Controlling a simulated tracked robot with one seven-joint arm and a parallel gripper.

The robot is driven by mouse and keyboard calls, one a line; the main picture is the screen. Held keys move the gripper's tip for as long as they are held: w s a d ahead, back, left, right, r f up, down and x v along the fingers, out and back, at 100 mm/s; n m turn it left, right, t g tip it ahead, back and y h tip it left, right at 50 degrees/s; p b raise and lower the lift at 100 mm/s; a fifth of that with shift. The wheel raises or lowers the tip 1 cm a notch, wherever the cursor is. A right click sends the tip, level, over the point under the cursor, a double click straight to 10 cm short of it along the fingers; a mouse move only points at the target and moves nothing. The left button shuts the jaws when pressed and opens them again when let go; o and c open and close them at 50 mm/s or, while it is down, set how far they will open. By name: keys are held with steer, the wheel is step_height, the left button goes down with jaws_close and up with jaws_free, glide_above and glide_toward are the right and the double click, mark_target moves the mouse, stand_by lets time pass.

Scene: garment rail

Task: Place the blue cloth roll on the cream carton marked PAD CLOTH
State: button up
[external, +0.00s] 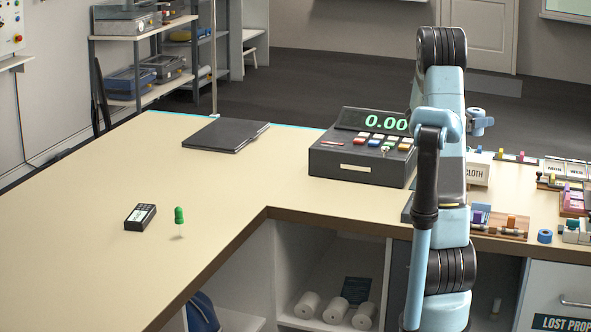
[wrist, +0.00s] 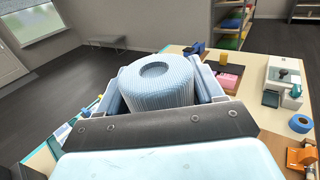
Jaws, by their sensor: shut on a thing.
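The blue cloth roll (wrist: 158,97) stands between the fingers of my gripper (wrist: 166,84) in the wrist view, its round end with a recess facing up. My gripper is shut on it. In the external view, my gripper (external: 479,122) is at the right, mostly behind my arm, and the roll's outline is hard to make out there. The cream carton marked CLOTH (external: 478,174) stands on the counter below my gripper, its left part hidden by my arm. I cannot pick out the carton in the wrist view. The gripper appears raised clear above it.
A cash register (external: 350,165) stands left of my arm. A wooden tray (external: 500,226), a blue tape ring (external: 545,236) and several small items crowd the counter's right end.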

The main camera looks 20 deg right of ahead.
steer(key=w+d+f, duration=0.1)
steer(key=w+f, duration=0.1)
steer(key=w+d+f, duration=0.2)
steer(key=w+f, duration=0.1)
steer(key=w+d+f, duration=0.2)
steer(key=shift+w+d+f, duration=0.15)
steer(key=shift+w+f, duration=0.05)
steer(key=shift+f, duration=0.05)
steer(key=shift+w+d+f, duration=0.1)
steer(key=shift+w+f, duration=0.05)
steer(key=shift+f, duration=1.6)
steer(key=shift+f, duration=0.1)
steer(key=o, duration=1.1)
steer(key=shift+c, duration=0.2)
